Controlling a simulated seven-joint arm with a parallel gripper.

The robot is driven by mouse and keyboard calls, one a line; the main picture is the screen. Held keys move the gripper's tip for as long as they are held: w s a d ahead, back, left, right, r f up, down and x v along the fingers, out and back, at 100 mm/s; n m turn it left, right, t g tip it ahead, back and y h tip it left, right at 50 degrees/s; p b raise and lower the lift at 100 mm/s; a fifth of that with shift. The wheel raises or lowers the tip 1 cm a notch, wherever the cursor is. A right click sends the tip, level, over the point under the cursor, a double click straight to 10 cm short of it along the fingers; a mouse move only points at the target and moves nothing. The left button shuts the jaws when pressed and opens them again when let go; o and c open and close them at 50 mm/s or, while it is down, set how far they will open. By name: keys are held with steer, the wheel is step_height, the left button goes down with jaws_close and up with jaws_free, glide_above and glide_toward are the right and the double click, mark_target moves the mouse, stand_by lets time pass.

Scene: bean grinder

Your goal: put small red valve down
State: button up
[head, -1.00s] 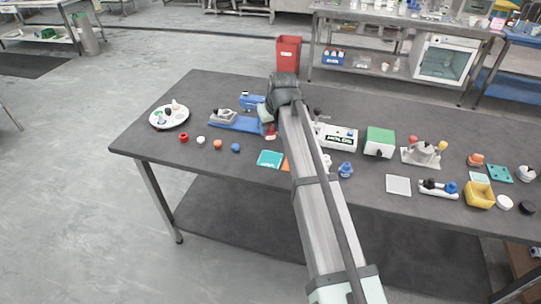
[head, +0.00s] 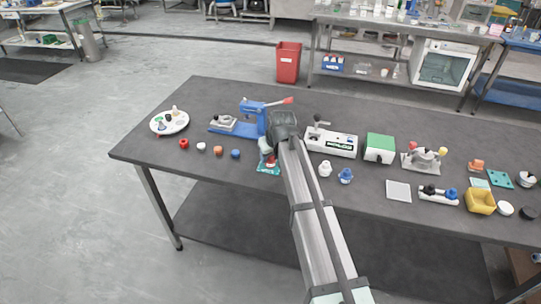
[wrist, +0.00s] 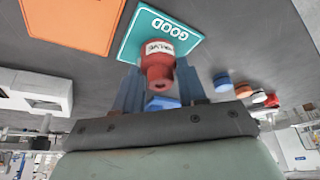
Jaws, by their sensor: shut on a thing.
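The small red valve (wrist: 157,68), with a white label reading VALVE, is held between the fingers of my gripper (wrist: 160,85) in the wrist view. A teal mat marked GOOD (wrist: 158,36) lies just beyond the valve in that view, which overlaps its edge. In the head view my gripper (head: 267,152) is over the teal mat (head: 266,170), at the front of the dark table. I cannot tell whether the valve touches the mat.
An orange mat (wrist: 75,22) lies beside the teal one. A blue press with a red-tipped lever (head: 252,118) stands behind my gripper. Small coloured parts, including a blue one (head: 236,154), are in a row to the left. A white box device (head: 331,142) stands to the right.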

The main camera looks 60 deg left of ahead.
steer(key=shift+f, duration=0.1)
steer(key=o, duration=1.2)
steer(key=shift+c, duration=0.2)
steer(key=v, duration=1.2)
